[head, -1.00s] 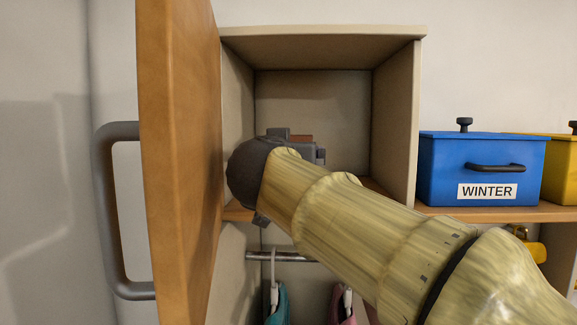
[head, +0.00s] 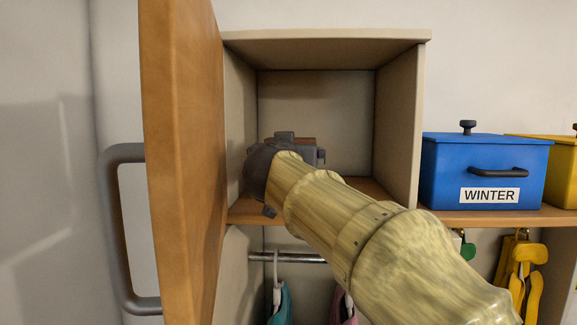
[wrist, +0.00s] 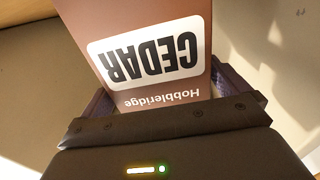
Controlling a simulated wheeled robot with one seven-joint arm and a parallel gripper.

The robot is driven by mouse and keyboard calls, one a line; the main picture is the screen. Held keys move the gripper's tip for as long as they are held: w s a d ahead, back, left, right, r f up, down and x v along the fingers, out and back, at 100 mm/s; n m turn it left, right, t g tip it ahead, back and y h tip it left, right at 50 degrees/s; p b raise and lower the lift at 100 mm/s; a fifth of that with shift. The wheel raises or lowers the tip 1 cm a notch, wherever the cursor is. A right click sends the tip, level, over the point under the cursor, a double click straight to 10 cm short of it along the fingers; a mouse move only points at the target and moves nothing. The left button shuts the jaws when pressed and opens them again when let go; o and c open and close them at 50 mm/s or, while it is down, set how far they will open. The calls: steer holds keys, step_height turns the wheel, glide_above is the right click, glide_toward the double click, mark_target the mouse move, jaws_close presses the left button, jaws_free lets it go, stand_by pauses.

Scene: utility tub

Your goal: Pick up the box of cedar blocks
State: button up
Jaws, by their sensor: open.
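The box of cedar blocks (wrist: 150,50) is brown with a white label reading CEDAR, upside down in the wrist view, and the word Hobbleridge. In the head view only a brown sliver of it (head: 304,140) shows behind my gripper (head: 298,152), inside the open cupboard compartment. In the wrist view my gripper (wrist: 168,92) is open, with one finger on each side of the box's near end. I cannot tell whether the fingers touch it. My arm and gripper hide most of the box in the head view.
The compartment (head: 398,130) has a wall close on each side and a top above. Its wooden door (head: 182,150) stands open at the left. A blue WINTER box (head: 445,175) and a yellow box (head: 562,170) sit on the shelf to the right. A rail (head: 290,257) with hanging items is below.

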steer(key=shift+w+d, duration=0.15)
steer(key=shift+w, duration=0.45)
steer(key=shift+c, duration=0.2)
steer(key=shift+w, duration=0.1)
steer(key=c, duration=0.8)
steer(key=shift+r, duration=0.1)
